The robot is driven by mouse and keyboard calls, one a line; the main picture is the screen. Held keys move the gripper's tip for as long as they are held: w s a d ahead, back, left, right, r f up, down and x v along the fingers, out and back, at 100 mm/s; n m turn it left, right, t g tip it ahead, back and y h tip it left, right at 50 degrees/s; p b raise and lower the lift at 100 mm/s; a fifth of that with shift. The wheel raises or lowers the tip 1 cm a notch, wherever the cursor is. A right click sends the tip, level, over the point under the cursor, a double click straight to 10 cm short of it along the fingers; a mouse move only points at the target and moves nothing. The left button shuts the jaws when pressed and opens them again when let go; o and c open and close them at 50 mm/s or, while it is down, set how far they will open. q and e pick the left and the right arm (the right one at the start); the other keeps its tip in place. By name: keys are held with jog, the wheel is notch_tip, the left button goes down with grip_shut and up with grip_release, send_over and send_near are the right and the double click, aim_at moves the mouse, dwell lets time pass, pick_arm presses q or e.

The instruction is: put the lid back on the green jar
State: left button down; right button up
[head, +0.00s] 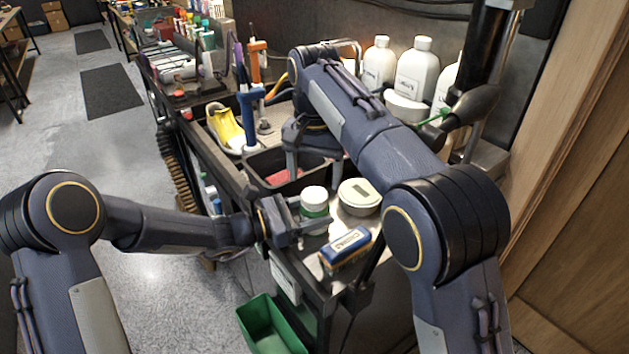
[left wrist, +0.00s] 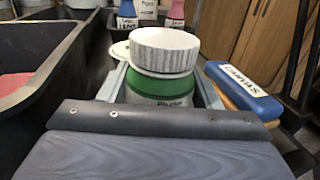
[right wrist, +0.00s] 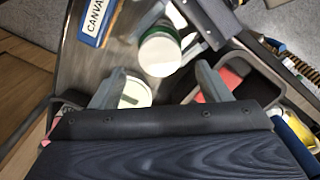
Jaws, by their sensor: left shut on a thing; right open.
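The green jar (head: 314,212) stands upright on the cart top near its front end. Its white ribbed lid (head: 314,195) sits on the jar's mouth and looks slightly tilted in the left wrist view (left wrist: 165,50); I cannot tell whether it is fully seated. My left gripper (head: 305,228) is shut around the jar's body (left wrist: 150,88), below the lid. My right gripper (head: 312,165) is open and empty, pointing down over the dark bin, behind the jar. In the right wrist view the lid (right wrist: 158,55) lies just beyond the open fingers (right wrist: 157,82), apart from them.
A round pale container (head: 358,196) stands right of the jar, and a blue canvas-labelled brush or block (head: 346,248) lies in front. The dark bin (head: 258,172) holds something red. White bottles (head: 415,70) stand at the back. A green bin (head: 268,325) hangs below the cart's front.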

aim_at(315, 194)
jog(key=shift+c, duration=0.3)
jog(key=n, duration=0.3)
jog(key=shift+a+r+n, duration=0.2)
jog(key=shift+n, duration=0.1)
jog(key=n, duration=0.2)
jog(key=r+n, duration=0.1)
jog(key=n, duration=0.1)
jog(key=shift+a+n, duration=0.1)
jog(key=shift+n, duration=0.2)
jog(key=n, duration=0.2)
jog(key=r+n, duration=0.1)
jog(key=n, duration=0.2)
jog(key=r+n, duration=0.1)
jog(key=n, duration=0.1)
jog(key=shift+d+r, duration=0.1)
jog(key=shift+d, duration=0.2)
jog(key=shift+f, duration=4.05)
